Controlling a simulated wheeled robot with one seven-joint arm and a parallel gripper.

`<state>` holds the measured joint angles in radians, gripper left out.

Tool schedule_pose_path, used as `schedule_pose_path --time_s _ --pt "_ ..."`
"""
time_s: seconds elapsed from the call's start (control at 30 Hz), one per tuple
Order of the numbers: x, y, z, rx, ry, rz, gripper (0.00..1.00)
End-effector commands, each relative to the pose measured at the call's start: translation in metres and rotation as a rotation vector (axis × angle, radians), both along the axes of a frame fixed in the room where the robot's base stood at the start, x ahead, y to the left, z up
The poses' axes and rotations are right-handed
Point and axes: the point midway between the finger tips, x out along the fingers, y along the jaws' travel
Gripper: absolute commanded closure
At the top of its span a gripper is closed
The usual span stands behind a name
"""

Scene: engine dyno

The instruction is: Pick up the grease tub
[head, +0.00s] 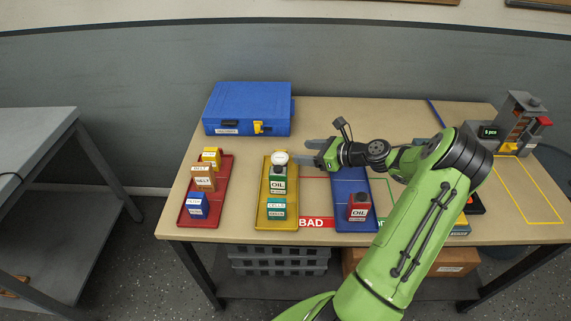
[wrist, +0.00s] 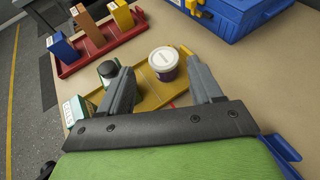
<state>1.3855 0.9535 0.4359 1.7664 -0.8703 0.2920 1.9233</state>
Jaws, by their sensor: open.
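The grease tub (wrist: 165,62) is a small round tub with a white lid and a dark body. It stands upright at the far end of the yellow tray (wrist: 150,98). In the head view the tub's white lid (head: 280,157) shows behind the green oil bottle (head: 277,181). My gripper (wrist: 164,72) is open and empty, with its fingertips pointing toward the tub and the tub lying between their lines. In the head view my gripper (head: 304,152) is just right of the tub. I cannot tell the exact gap to the tub.
In the yellow tray, the oil bottle and a green cells box (head: 276,208) stand nearer the front. A red tray (head: 225,200) with several boxes is to the left. A blue case (head: 248,107) stands behind. A blue tray (head: 346,187) with a red oil bottle (head: 358,208) is right.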

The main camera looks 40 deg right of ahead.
Motion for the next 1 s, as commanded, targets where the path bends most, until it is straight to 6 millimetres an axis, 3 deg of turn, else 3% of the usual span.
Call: schedule_pose_path --time_s 0.03,0.23,0.47,0.8,1.0 --pt "0.001 0.0 -0.017 0.011 -0.005 -0.004 0.35" --pt "0.001 0.0 -0.042 0.013 -0.003 -0.006 0.35" --pt "0.012 0.006 -0.05 0.011 -0.002 -0.002 0.35" --pt "0.061 0.026 -0.072 0.01 -0.001 -0.002 0.35" --pt "0.065 0.027 -0.071 0.009 -0.001 -0.004 0.35"
